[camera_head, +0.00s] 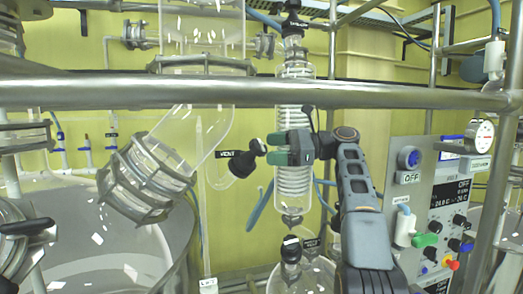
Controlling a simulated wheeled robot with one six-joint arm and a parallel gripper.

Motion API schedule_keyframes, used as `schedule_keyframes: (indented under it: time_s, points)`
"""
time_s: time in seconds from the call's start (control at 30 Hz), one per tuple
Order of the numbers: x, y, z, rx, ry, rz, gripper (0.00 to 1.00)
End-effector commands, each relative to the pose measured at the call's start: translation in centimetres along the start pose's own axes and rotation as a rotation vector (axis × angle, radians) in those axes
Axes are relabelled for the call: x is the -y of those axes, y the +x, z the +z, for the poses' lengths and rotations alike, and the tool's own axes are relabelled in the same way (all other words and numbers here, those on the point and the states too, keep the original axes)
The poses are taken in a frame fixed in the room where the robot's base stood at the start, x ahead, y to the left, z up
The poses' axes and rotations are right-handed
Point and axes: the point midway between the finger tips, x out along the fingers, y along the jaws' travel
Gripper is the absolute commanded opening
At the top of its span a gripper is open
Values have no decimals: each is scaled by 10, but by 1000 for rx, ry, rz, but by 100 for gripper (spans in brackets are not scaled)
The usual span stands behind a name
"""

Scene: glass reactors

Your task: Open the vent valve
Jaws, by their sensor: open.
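The vent valve (247,158) is a black knob on a small glass side arm, with a black "VENT" label at its left. It sits left of the coiled glass condenser. My gripper (272,149) has green-tipped fingers and reaches in from the right, in front of the condenser. Its fingers point left and are open, with the tips close to the right end of the knob. I cannot tell whether they touch it.
A horizontal metal rail (260,92) crosses the view in front of the glassware. The coiled condenser (295,182) stands behind my gripper. A large glass vessel (90,240) is at lower left. A control panel (440,215) with knobs and displays stands at right.

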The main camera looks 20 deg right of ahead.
Motion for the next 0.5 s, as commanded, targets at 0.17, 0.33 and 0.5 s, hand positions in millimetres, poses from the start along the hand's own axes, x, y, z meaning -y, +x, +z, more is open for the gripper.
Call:
schedule_keyframes:
  time_s: [0.17, 0.33, 0.5]
  points:
    - [0, -20, 0, 0, -1, -1, 78]
    - [0, -27, 0, -1, 1, -1, 78]
    - [0, -28, 0, 0, 1, 0, 78]
